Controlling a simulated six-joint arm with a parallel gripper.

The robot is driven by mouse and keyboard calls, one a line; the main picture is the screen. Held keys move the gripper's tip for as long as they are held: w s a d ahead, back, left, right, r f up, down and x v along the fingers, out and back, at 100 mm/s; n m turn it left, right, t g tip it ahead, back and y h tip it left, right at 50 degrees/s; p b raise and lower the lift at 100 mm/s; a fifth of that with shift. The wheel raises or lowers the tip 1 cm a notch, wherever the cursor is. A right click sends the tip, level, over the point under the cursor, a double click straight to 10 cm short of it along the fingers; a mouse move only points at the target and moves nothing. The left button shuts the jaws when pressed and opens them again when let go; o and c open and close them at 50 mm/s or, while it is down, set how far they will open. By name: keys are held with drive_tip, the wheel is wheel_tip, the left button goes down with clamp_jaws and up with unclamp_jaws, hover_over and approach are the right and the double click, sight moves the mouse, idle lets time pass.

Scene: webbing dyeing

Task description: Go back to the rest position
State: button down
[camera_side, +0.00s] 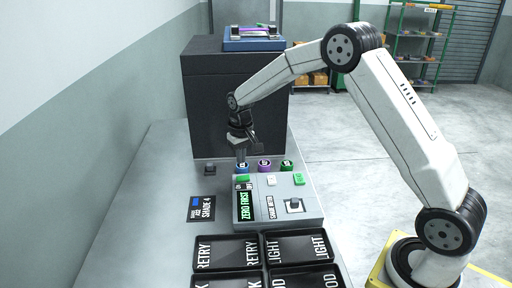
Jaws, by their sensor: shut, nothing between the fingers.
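My gripper (241,158) points down with its fingers together and nothing held. It is above the metal table (150,185), in front of the dark cabinet. Its tips are over or just behind a blue round-topped piece (242,168); I cannot tell whether they touch it. A purple one (264,166) and a green one (287,166) stand in a row to its right. My arm reaches in from the right, bent high at the elbow. No marker of a rest position shows.
A grey device (275,209) with a "ZERO FIRST" panel sits just in front of my gripper. Black labelled trays (265,250) fill the front. A "SHADE 4" card (201,208) lies left. The dark cabinet (225,95) stands behind, with a blue tray (253,44) on top.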

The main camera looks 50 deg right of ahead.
drive_tip(key=s+a+n+t, duration=0.1)
drive_tip(key=s+a, duration=0.2)
drive_tip(key=s, duration=0.9)
drive_tip(key=s+a+r+n+t, duration=0.1)
drive_tip(key=s+a, duration=0.3)
drive_tip(key=s, duration=0.8)
drive_tip(key=shift+r+n, duration=0.15)
drive_tip(key=shift+n, duration=0.15)
